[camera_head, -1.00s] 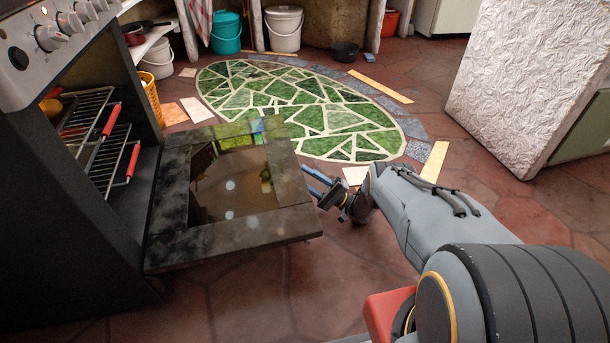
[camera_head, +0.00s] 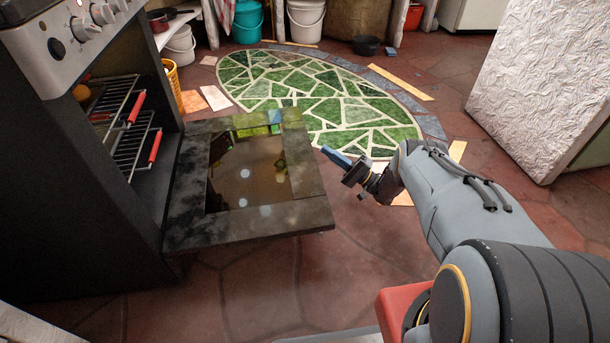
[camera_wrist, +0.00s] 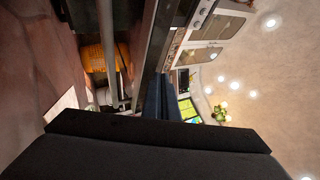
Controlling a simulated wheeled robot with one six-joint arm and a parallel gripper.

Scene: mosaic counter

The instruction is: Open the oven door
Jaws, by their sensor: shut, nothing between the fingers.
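The oven (camera_head: 75,190) stands at the left in the head view. Its door (camera_head: 290,215) is swung down and lies about level, with a dark frame and a reflective glass pane (camera_head: 248,172). Two wire racks with red grips (camera_head: 136,108) show inside the oven. My gripper (camera_head: 328,152) is to the right of the door's outer edge, apart from it, with its blue fingers shut and empty. In the wrist view the dark gripper body fills the bottom, and a grey bar, perhaps the door handle, crosses the upper left.
A green mosaic (camera_head: 325,100) lies in the floor behind the door. A yellow basket (camera_head: 172,78), a teal bucket (camera_head: 247,22) and white buckets (camera_head: 306,20) stand at the back. A white textured block (camera_head: 540,90) stands at the right. Floor in front of the door is clear.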

